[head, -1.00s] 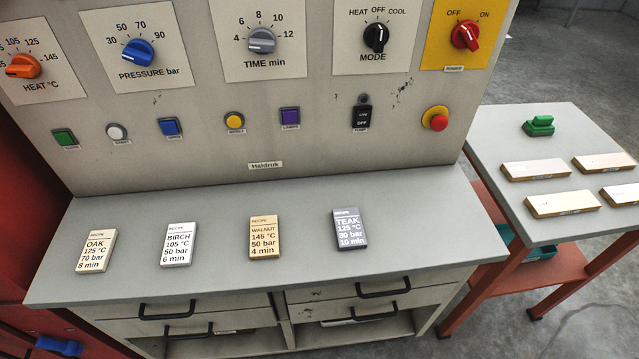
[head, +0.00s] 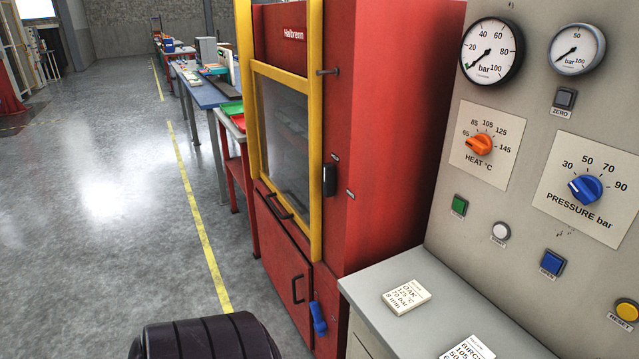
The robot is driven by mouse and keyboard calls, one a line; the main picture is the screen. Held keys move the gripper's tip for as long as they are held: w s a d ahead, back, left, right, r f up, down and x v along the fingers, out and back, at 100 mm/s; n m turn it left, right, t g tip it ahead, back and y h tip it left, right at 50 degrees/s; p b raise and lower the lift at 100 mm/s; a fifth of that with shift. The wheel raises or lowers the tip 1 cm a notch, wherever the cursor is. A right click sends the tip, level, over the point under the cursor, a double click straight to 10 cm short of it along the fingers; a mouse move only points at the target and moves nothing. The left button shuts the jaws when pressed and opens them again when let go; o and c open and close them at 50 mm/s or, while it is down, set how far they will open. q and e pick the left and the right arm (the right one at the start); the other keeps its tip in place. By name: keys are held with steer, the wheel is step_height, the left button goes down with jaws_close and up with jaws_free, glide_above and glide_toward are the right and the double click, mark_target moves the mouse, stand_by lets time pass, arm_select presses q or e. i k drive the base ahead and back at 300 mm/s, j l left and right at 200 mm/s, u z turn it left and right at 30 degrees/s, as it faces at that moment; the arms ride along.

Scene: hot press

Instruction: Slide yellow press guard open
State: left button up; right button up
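The yellow press guard (head: 280,75) is on the front of the red press (head: 385,130) in the head view. It has yellow bars around a cloudy see-through pane (head: 287,135), which covers the press opening. A black block (head: 329,180) sits at the guard's right upright, and a dark bar handle (head: 277,205) shows near the lower edge of the pane. I cannot tell for sure which of them belongs to the guard. Neither of my grippers is in view. A dark ribbed rounded part at the bottom left looks like part of my own arm.
The control panel (head: 540,110) and its grey counter (head: 385,275) with recipe cards stand right of the press. A blue lever (head: 318,318) sticks out low on the press. Tables (head: 205,95) stand behind it. The floor (head: 100,220) to the left is clear.

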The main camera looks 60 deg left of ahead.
mark_target(294, 81)
steer(key=u, duration=1.85)
